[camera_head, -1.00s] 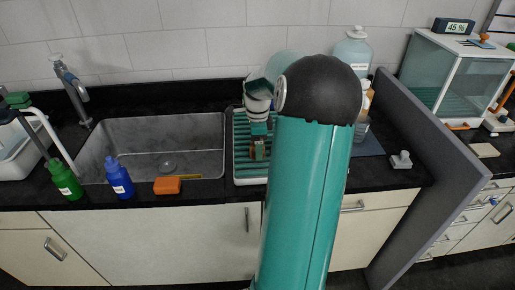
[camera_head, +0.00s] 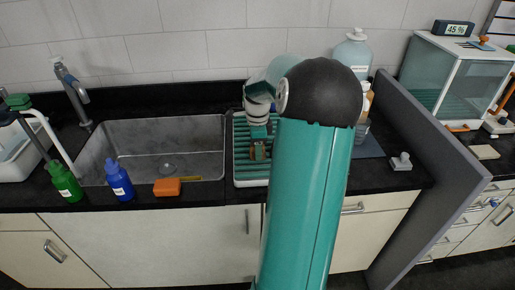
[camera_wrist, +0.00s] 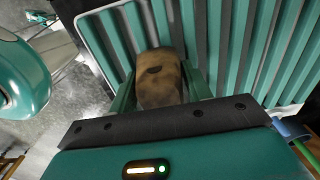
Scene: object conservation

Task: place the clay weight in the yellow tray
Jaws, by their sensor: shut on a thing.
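The clay weight (camera_wrist: 159,78) is a brown, worn block with a dark mark on its face. In the wrist view it sits between the two green fingers of my gripper (camera_wrist: 160,88), which is shut on it. In the head view my gripper (camera_head: 259,148) is small and points down over the green ribbed drying rack (camera_head: 243,170), with the brown weight (camera_head: 258,153) at its tips. I cannot tell whether the weight touches the rack. I cannot make out a yellow tray in either view.
The sink (camera_head: 160,145) lies left of the rack. An orange sponge (camera_head: 167,187), a blue bottle (camera_head: 119,180) and a green bottle (camera_head: 66,182) stand along its front edge. A grey partition (camera_head: 425,165) rises at the right. A large clear bottle (camera_head: 354,52) stands behind my arm.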

